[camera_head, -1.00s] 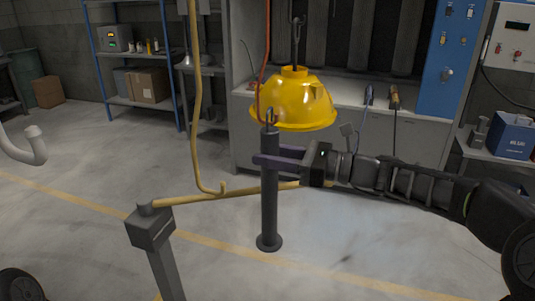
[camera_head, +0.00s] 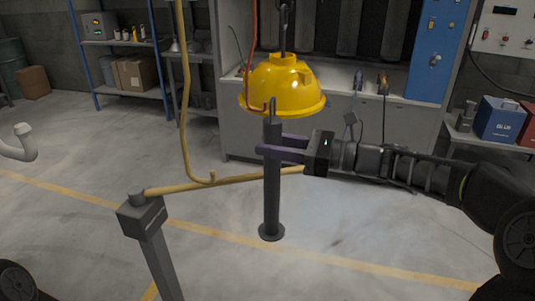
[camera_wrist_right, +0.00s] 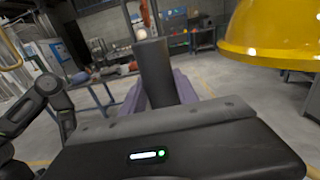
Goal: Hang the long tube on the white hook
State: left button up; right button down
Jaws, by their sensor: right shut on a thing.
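The long dark grey tube (camera_head: 272,200) hangs upright with a metal loop at its top and a wide flange at its bottom. My right gripper (camera_head: 268,150) is shut on it near the top, its purple fingers on either side. The right wrist view shows the tube (camera_wrist_right: 155,75) upright between the fingers. The white hook (camera_head: 22,142) is a curved white pipe end at the far left of the head view, well away from the tube. A red hook (camera_head: 252,105) is beside the tube's loop; I cannot tell if they touch. My left gripper is not in view.
A yellow hood (camera_head: 285,85) hangs just behind the tube's top. A yellow pipe hook (camera_head: 212,178) and a grey post (camera_head: 142,215) with a yellow bar stand between the tube and the white hook. A workbench (camera_head: 240,145) and shelves (camera_head: 125,90) line the back.

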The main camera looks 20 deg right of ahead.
jog(key=shift+r, duration=0.15)
jog(key=p+v, duration=0.4)
jog(key=v, duration=0.6)
jog(key=shift+s+a+r+p, duration=0.3)
jog(key=shift+s+r+p, duration=0.05)
jog(key=shift+r+p, duration=0.1)
jog(key=shift+s+d+f, duration=0.1)
jog(key=shift+s+d, duration=0.05)
jog(key=shift+d, duration=0.3)
jog(key=shift+s+d, duration=0.15)
jog(key=shift+d, duration=0.25)
